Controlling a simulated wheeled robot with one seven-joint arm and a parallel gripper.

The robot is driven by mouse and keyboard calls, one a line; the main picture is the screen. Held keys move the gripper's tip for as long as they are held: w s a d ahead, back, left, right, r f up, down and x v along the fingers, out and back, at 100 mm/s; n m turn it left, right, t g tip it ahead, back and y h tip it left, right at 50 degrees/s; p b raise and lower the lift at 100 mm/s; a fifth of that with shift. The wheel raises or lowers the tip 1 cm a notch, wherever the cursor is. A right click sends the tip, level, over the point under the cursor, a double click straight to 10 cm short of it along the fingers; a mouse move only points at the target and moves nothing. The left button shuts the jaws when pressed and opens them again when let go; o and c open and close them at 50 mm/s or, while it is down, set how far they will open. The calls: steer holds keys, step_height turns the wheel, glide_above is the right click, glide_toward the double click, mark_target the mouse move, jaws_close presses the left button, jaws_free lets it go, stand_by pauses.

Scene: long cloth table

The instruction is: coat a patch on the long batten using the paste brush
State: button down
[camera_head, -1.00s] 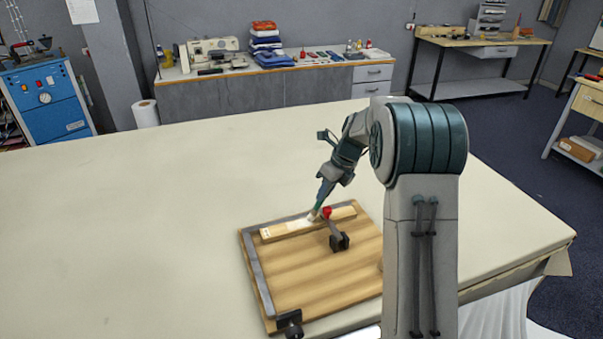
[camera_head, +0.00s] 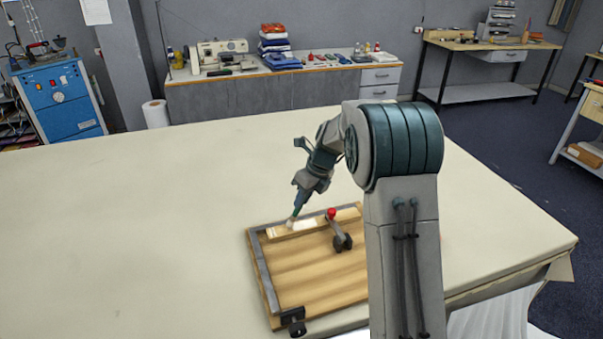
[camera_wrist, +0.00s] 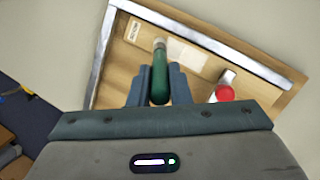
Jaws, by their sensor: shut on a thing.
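My gripper (camera_head: 299,200) is shut on the paste brush, whose green handle (camera_wrist: 160,82) stands between the fingers in the wrist view. The brush's pale tip (camera_head: 291,221) is down at the batten, near its left end in the head view; I cannot tell whether it touches. The long batten (camera_head: 348,214) is pale wood and lies along the far edge of a wooden board (camera_head: 315,280). A whitish patch (camera_head: 309,225) shows on the batten just right of the brush tip; it also shows in the wrist view (camera_wrist: 188,54).
A red-knobbed clamp (camera_head: 340,238) stands on the board close to the batten's near side. Metal strips (camera_head: 262,275) edge the board. A black clamp (camera_head: 293,320) sits at its near left corner. The cloth table (camera_head: 140,230) is clear to the left.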

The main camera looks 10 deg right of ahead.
steer(key=r+p, duration=0.1)
steer(key=r, duration=0.1)
steer(key=r+p, duration=0.1)
steer(key=shift+w+d+r, duration=0.1)
steer(key=shift+d+r, duration=0.1)
steer(key=shift+r, duration=0.15)
steer(key=shift+a+r+p, duration=0.1)
steer(key=shift+r+p, duration=1.6)
steer(key=shift+r, duration=0.15)
